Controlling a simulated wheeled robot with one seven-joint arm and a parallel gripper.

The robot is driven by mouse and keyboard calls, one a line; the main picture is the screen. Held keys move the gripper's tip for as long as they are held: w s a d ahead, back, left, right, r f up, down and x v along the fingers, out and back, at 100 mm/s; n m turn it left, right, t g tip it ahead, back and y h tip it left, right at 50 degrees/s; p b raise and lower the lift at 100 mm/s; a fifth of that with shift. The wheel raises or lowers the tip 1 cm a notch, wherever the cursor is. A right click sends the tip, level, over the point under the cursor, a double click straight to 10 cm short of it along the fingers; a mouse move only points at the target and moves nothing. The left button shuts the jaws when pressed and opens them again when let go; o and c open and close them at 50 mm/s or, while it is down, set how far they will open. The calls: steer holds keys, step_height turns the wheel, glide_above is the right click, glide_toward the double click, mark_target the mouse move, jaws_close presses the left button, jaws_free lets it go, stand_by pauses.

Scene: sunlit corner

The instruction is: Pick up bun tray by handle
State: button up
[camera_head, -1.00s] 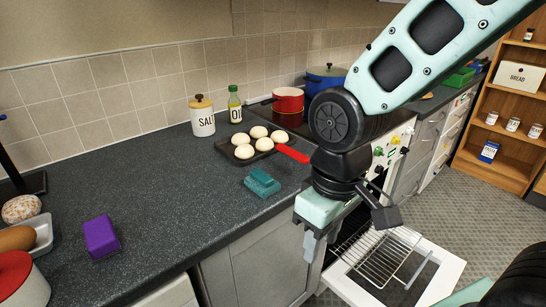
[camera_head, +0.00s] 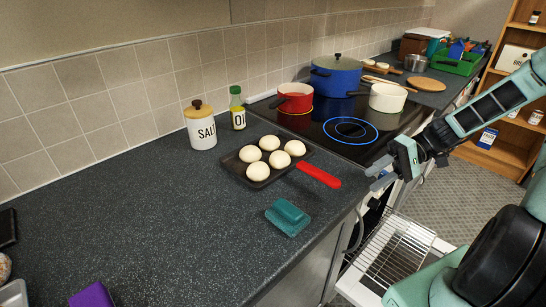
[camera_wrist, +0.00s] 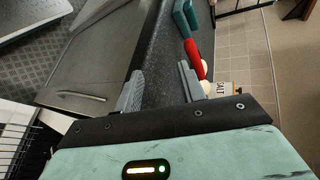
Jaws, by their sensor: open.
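The dark bun tray (camera_head: 233,167) lies on the counter with several pale round buns (camera_head: 258,171) on it. Its red handle (camera_head: 319,174) points right, toward the counter's front edge. My gripper (camera_head: 376,174) is open and empty, to the right of the handle tip and apart from it, near the counter edge. In the wrist view, the red handle (camera_wrist: 194,58) lies just past the right fingertip of my gripper (camera_wrist: 160,88), not between the fingers. The tray itself is mostly hidden there.
A teal block (camera_head: 288,216) lies in front of the handle. The salt jar (camera_head: 201,130) and oil bottle (camera_head: 237,112) stand behind the tray. An oven rack (camera_head: 398,248) juts out below the counter.

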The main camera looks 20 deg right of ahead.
steer(key=d+r+t+y, duration=0.3)
steer(key=d+t, duration=0.1)
steer(key=d, duration=0.2)
steer(key=p+x, duration=0.2)
steer(key=x, duration=0.9)
steer(key=shift+w+a+f+p, duration=0.1)
steer(key=shift+w+a+p, duration=0.05)
steer(key=shift+a+p, duration=0.2)
steer(key=shift+s+p+x, duration=0.1)
steer(key=shift+p+x, duration=0.45)
steer(key=shift+x, duration=0.9)
steer(key=shift+s+p+x, duration=0.15)
steer(key=shift+p+x, duration=0.35)
steer(key=shift+x, duration=1)
steer(key=shift+f, duration=0.15)
jaws_close()
